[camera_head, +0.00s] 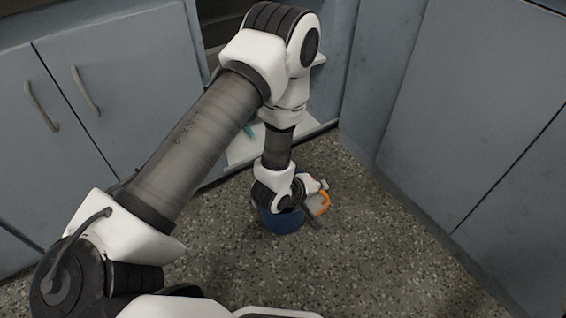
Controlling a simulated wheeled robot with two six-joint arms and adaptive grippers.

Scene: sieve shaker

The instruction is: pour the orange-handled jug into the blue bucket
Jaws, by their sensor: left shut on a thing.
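The blue bucket (283,223) stands on the speckled floor, with its top largely hidden under my left arm's wrist. The jug with the orange handle (323,204) is just right of the bucket's upper part and above it in the picture. Its body is small and mostly hidden, so I cannot tell its tilt or whether anything flows from it. My left gripper (315,191) reaches down beside the bucket and is shut on the jug. My right gripper is out of view.
Blue-grey cabinets (120,95) line the back left, and more cabinet fronts (465,110) stand on the right. A white low shelf or ledge (243,151) is behind the bucket. The floor (370,255) right of the bucket is clear.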

